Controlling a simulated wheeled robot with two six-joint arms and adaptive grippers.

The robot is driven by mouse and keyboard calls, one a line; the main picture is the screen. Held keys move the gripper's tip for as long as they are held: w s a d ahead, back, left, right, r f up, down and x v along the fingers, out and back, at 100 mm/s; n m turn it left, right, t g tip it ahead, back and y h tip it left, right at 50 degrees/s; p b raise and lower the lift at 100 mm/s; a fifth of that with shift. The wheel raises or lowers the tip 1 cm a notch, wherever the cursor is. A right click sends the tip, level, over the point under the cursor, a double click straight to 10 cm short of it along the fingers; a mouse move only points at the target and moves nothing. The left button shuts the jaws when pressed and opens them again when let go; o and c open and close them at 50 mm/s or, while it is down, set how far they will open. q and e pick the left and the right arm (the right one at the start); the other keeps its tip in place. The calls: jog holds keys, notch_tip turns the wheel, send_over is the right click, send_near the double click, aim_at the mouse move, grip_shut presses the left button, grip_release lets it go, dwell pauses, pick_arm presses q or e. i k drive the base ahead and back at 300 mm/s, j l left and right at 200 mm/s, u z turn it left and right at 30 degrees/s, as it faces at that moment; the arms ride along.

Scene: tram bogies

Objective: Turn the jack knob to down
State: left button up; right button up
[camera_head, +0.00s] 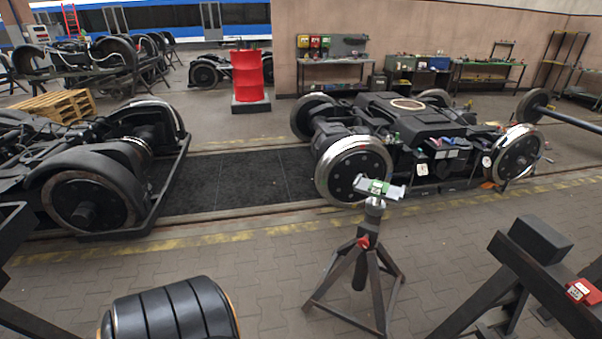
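A tripod jack stand (374,268) stands on the paving right of the picture's middle. Neither of my grippers shows in this view.
A ribbed black cylinder (172,312) is at the bottom left. A dark frame (540,275) with a red box (580,291) stands at the right. Bogies (95,175) (415,135) rest behind the jack.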

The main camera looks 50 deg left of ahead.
aim_at(363, 242)
jog(key=u, duration=1.1)
